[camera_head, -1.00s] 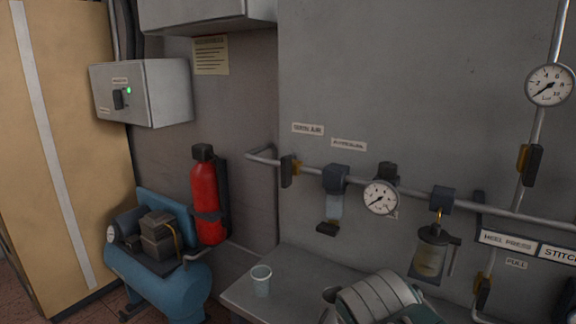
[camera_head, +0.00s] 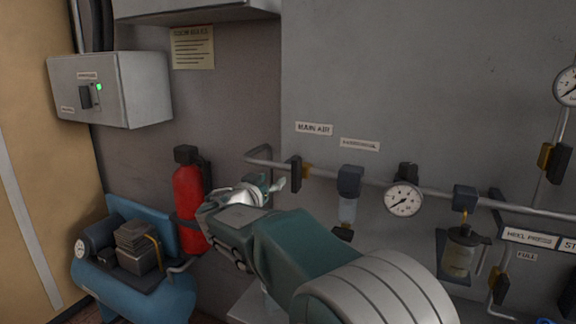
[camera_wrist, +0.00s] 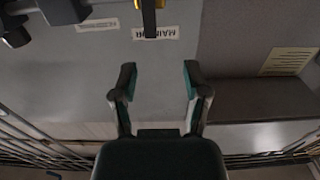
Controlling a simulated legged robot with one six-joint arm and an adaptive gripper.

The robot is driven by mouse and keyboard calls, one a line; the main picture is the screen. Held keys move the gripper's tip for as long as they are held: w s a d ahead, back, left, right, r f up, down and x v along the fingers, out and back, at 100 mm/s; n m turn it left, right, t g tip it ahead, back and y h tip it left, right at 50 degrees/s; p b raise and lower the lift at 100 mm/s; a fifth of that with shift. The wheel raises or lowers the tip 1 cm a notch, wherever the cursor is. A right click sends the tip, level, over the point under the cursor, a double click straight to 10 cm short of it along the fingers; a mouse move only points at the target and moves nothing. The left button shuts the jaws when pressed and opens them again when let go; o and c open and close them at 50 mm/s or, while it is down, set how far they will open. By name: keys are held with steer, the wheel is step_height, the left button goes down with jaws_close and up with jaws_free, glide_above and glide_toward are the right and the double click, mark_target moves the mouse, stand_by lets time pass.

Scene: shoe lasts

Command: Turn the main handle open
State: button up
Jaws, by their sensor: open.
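The main handle (camera_head: 296,174) is a black lever on the wall pipe, beside a brass fitting and below the "MAIN AIR" label (camera_head: 314,128). It stands upright, crosswise to the pipe. My gripper (camera_head: 274,186) is just left of the handle and slightly lower in the head view, apart from it. In the wrist view, which is upside down, my gripper (camera_wrist: 158,80) has its two fingers spread with nothing between them. The handle (camera_wrist: 149,18) shows at the top of that view, beyond the fingertips, beside its label (camera_wrist: 155,33).
A red extinguisher (camera_head: 188,205) and a blue compressor (camera_head: 135,265) stand left of my arm. A grey switch box (camera_head: 110,90) hangs upper left.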

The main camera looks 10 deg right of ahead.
mark_target(293, 167)
steer(key=x, duration=0.6)
steer(key=d+x, duration=0.1)
steer(key=x, duration=0.2)
steer(key=shift+d, duration=0.2)
steer(key=shift+w, duration=0.55)
steer(key=shift+w+d, duration=0.1)
steer(key=shift+d, duration=0.65)
steer(key=c, duration=0.8)
steer(key=shift+a, duration=0.3)
jaws_close()
